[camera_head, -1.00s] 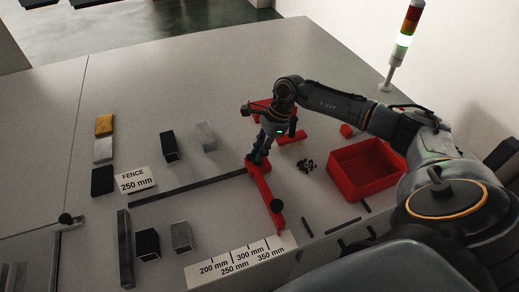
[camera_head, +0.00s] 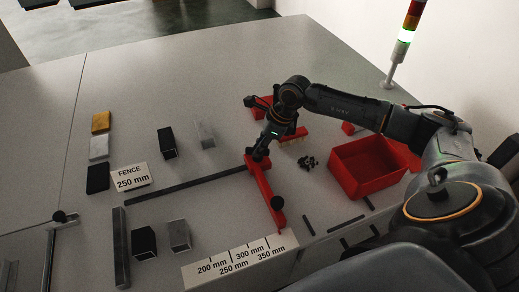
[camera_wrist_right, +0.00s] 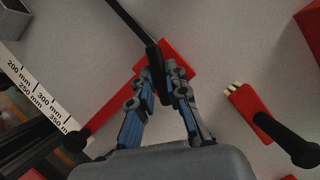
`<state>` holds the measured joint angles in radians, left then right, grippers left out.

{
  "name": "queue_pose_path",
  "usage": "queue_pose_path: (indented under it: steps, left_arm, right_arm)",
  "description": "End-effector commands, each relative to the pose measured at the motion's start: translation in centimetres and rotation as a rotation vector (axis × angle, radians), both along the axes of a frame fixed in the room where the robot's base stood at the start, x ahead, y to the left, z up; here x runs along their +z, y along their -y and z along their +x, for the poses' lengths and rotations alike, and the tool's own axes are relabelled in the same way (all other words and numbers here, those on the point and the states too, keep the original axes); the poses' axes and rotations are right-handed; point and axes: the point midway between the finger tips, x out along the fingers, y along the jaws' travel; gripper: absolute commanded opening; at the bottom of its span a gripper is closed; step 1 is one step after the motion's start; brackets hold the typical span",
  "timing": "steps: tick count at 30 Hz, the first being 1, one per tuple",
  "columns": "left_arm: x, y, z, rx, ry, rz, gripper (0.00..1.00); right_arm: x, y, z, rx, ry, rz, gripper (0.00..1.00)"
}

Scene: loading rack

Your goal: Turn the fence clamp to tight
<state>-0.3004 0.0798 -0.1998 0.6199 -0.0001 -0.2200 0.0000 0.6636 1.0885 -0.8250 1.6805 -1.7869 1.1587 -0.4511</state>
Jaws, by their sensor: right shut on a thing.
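The red fence (camera_head: 264,186) lies across the end of a long dark rail (camera_head: 195,186), with a round black knob (camera_head: 277,202) at its near end. My right gripper (camera_head: 259,156) points down over the fence's far end. In the right wrist view, its fingers (camera_wrist_right: 163,82) are shut on the black clamp lever (camera_wrist_right: 154,58), which stands on the red fence (camera_wrist_right: 182,62) where the rail meets it. In the head view the gripper mostly hides the lever. My left gripper is not in view.
A red bin (camera_head: 366,166) stands right of the fence, with small black parts (camera_head: 308,162) beside it. A red brush-like tool (camera_head: 292,137) lies behind. A white scale plate (camera_head: 240,261) is at the front edge.

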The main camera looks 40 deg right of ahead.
Motion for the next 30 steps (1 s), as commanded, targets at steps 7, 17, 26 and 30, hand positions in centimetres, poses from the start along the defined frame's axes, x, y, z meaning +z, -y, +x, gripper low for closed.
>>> queue_pose_path:
  steps: [7,17,26,30]
  left_arm:
    - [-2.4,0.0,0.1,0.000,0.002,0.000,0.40]
    - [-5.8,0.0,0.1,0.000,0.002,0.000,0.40]
    - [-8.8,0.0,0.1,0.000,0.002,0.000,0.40]
    - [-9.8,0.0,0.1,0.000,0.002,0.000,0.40]
  right_arm:
    - [-0.4,-0.1,-0.1,-0.230,0.005,-0.001,0.00]
    - [-0.5,-0.4,-0.1,-0.545,0.005,0.001,0.00]
    - [-0.3,-0.5,-0.1,-0.815,0.005,0.002,0.00]
    - [-0.2,-0.6,-0.1,-0.920,0.004,0.003,0.00]
